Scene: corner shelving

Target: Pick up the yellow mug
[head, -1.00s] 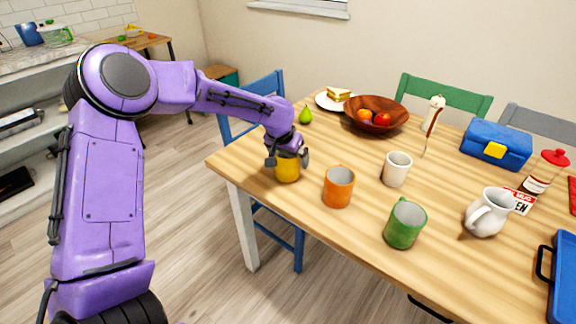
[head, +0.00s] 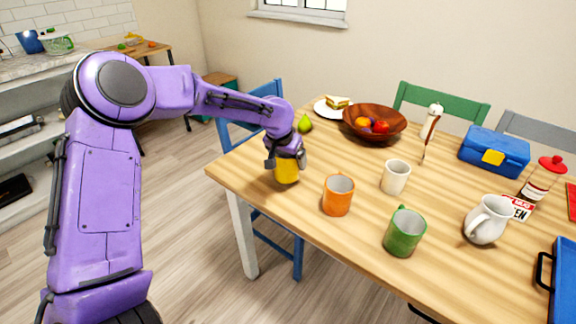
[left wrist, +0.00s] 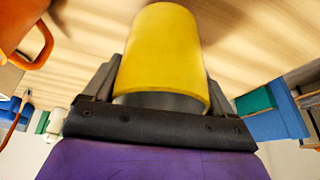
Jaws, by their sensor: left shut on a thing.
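The yellow mug (head: 286,172) is at the left end of the wooden table in the head view. My left gripper (head: 286,156) is over it from above, with its fingers down on either side of the mug. In the left wrist view the yellow mug (left wrist: 163,55) fills the space between the two fingers of my left gripper (left wrist: 160,88), which is shut on it. The mug's upper part is hidden by the gripper in the head view. I cannot tell whether its base touches the table. My right gripper is not in view.
An orange mug (head: 338,196), a white mug (head: 395,177) and a green mug (head: 404,234) stand to the right. A pear (head: 304,124), a fruit bowl (head: 374,120) and a sandwich plate (head: 322,108) are behind. A blue chair (head: 262,92) is beside the table's left end.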

